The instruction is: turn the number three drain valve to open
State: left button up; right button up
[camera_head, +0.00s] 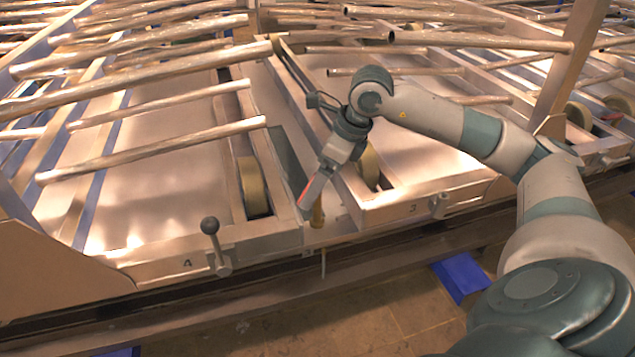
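The number 3 label (413,209) is on the front edge of the metal frame, right of centre. Just right of it is a small metal valve fitting (438,206); I cannot make out a black-ball lever or its setting there. My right gripper (304,204) hangs at the end of my arm, well left of this fitting and apart from it. It points down beside a brass-coloured post (318,213); whether it touches the post is unclear. Its fingers show nearly edge-on, with a red strip, and I see nothing held. My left gripper is out of view.
The number 4 valve lever (211,232) stands upright with a black ball on the left front edge. Long metal tubes (160,150) lie above the frame at left and back. A blue piece (461,276) is on the floor below. The floor in front looks clear.

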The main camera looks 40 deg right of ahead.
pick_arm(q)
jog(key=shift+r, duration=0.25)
pick_arm(e)
jog(key=o, duration=1.3)
jog(key=shift+s+d+r+b, duration=0.15)
jog(key=shift+s+d+b, duration=0.2)
jog(key=shift+s+d, duration=0.8)
jog(key=shift+s+d+r+b, duration=0.25)
jog(key=shift+s+d, duration=0.35)
jog(key=shift+s, duration=1)
jog(key=shift+s+d+r+b, duration=0.1)
jog(key=shift+s+d+b, duration=0.3)
jog(key=shift+s+d, duration=0.75)
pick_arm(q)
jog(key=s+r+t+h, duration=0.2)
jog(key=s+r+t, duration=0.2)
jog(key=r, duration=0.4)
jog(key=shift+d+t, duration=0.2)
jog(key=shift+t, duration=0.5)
pick_arm(e)
jog(key=shift+s+d, duration=0.25)
jog(key=shift+s, duration=0.45)
jog(key=shift+s+d, duration=0.2)
jog(key=shift+s, duration=0.5)
